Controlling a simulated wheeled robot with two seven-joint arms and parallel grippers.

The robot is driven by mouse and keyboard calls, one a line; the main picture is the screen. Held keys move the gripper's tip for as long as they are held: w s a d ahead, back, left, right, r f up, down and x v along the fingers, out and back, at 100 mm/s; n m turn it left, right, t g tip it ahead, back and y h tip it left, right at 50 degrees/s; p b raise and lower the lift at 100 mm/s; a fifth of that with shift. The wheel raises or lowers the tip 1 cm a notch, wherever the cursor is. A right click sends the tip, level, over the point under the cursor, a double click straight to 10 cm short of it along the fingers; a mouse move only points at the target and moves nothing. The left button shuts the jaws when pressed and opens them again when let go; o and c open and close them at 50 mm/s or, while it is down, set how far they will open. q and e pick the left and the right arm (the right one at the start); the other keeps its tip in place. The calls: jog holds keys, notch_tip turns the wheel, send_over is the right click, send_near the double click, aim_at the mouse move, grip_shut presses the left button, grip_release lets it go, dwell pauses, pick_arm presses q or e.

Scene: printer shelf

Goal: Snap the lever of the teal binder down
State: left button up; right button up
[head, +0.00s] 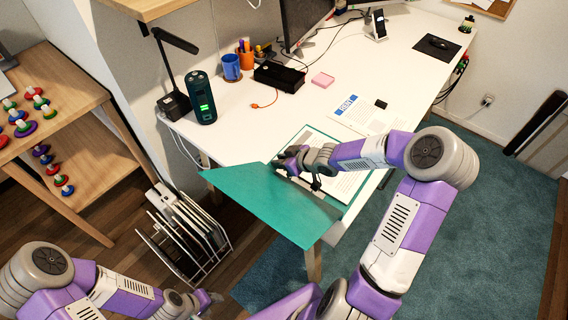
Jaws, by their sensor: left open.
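The teal binder (265,204) lies open near the front edge of the white desk. Its teal cover is spread to the left and sticks out past the desk edge. White punched paper (345,184) lies in its right part. My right gripper (291,163) is over the middle of the binder, by its spine and rings. The gripper hides the lever, and I cannot tell whether its fingers are shut or touching anything. My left gripper (212,298) is open and empty, low at the bottom of the view, away from the binder.
A green speaker (200,98), a lamp (170,75), a blue mug (231,67) and a black box (279,76) stand behind the binder. A printed sheet (356,113) lies to its upper right. A wire rack (187,235) stands on the floor at left.

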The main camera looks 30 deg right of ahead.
jog(key=shift+w+a+f+g+h+p, duration=0.1)
jog(key=shift+w+f+g+h+p, duration=0.2)
jog(key=shift+p, duration=0.55)
jog(key=shift+s+a+r+g+h+p, duration=0.1)
jog(key=shift+g+p, duration=0.3)
jog(key=shift+p, duration=0.45)
jog(key=shift+f, duration=0.1)
jog(key=shift+w+p, duration=0.15)
jog(key=shift+p, duration=0.4)
jog(key=shift+w+f+g+h+p, duration=0.15)
jog(key=shift+f+g+h+p, duration=0.2)
jog(key=shift+g+p, duration=0.5)
jog(key=shift+w+a+f+g+h+p, duration=0.1)
jog(key=shift+w+f+g+h+p, duration=0.35)
jog(key=shift+p, duration=0.9)
jog(key=shift+s+r, duration=0.1)
jog(key=shift+s, duration=0.1)
